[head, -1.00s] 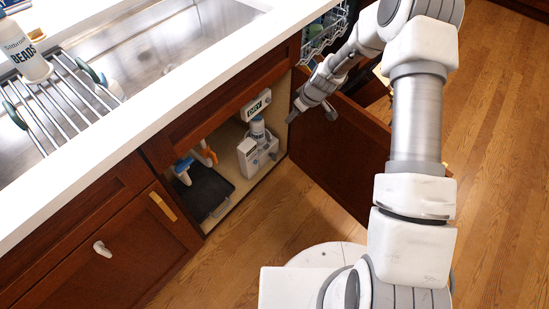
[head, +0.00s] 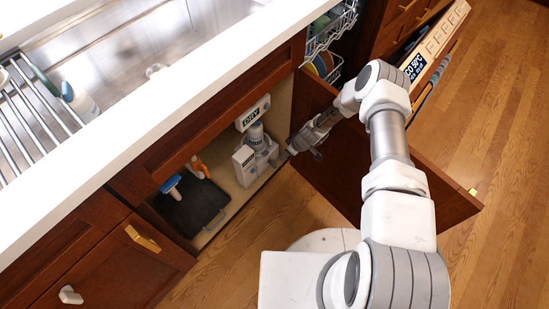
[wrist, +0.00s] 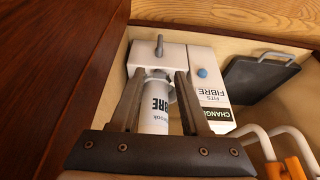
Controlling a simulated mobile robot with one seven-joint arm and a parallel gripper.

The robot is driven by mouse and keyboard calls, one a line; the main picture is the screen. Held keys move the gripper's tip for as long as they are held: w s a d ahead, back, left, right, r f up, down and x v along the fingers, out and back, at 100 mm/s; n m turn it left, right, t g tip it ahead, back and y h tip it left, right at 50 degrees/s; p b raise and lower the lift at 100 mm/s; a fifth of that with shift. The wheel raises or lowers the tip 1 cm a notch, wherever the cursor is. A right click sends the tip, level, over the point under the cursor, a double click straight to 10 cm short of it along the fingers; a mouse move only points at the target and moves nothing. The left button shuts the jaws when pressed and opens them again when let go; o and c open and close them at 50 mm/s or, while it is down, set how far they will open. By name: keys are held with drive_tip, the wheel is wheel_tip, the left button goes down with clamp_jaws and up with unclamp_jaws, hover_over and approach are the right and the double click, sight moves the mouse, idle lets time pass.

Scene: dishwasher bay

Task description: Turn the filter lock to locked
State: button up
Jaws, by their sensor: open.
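The white filter unit (head: 257,160) stands on the cabinet floor against the right side of the open cabinet. In the wrist view, its housing (wrist: 205,65) carries a grey lever (wrist: 159,46), which looks like the filter lock, and a blue button (wrist: 202,72). Which lever position is locked cannot be told. A white cartridge (wrist: 155,108) with printed lettering sits in the unit. My gripper (wrist: 160,75) is open and empty, its fingers appearing on either side of the cartridge. In the head view, my gripper (head: 303,146) is at the cabinet opening, right of the unit; contact cannot be told.
The open cabinet door (head: 345,165) is close to my arm. A DRY sign (head: 253,113) hangs above the unit. A dark tray (head: 193,208), a blue-headed brush (head: 171,184) and an orange-handled item (head: 200,166) are to the left. The white counter edge (head: 150,125) overhangs.

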sight(276, 162)
drive_tip(key=b+x, duration=0.8)
drive_tip(key=x, duration=0.9)
drive_tip(key=shift+w+f+b, duration=0.1)
drive_tip(key=shift+f+b, duration=0.2)
drive_tip(key=shift+b, duration=0.05)
clamp_jaws()
